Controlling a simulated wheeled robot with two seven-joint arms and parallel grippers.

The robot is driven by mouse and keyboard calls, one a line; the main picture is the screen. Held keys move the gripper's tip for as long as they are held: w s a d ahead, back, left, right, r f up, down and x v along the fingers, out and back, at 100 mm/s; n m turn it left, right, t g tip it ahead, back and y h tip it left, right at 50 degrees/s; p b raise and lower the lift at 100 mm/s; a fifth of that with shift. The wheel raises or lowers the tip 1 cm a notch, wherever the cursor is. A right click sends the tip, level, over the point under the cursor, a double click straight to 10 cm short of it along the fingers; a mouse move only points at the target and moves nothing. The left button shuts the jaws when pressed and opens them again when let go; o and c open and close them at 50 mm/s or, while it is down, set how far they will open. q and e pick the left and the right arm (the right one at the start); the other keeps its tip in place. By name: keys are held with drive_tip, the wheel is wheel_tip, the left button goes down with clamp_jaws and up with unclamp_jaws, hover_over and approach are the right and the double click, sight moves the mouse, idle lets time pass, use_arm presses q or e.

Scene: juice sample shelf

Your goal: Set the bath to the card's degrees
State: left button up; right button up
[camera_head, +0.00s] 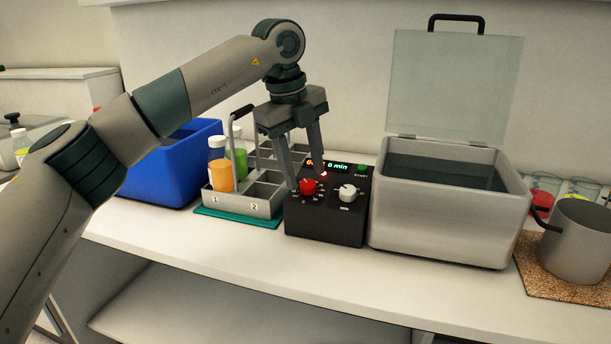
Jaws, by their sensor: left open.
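The water bath (440,215) is a metal tank at centre right with its clear lid (450,85) raised; dark liquid shows inside. Its black control box (325,222) stands against the tank's left side. The box has a red knob (308,187) on the left, a white knob (347,192) on the right and a green START button (362,168). The display (337,166) reads "0 min"; its left part is hidden by my finger. My left gripper (308,183) is open, fingers pointing down at the red knob; contact cannot be told. No card is seen. My right gripper is not in view.
A bottle rack (262,203) with an orange bottle (220,174) and a green bottle (236,160) stands left of the box. A blue bin (165,180) is behind my left arm. A metal pot (578,240) sits on a cork mat (540,282) at right. The counter's front strip is clear.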

use_arm(q)
drive_tip(key=shift+x, duration=1)
drive_tip(key=shift+c, duration=0.4)
drive_tip(key=c, duration=1)
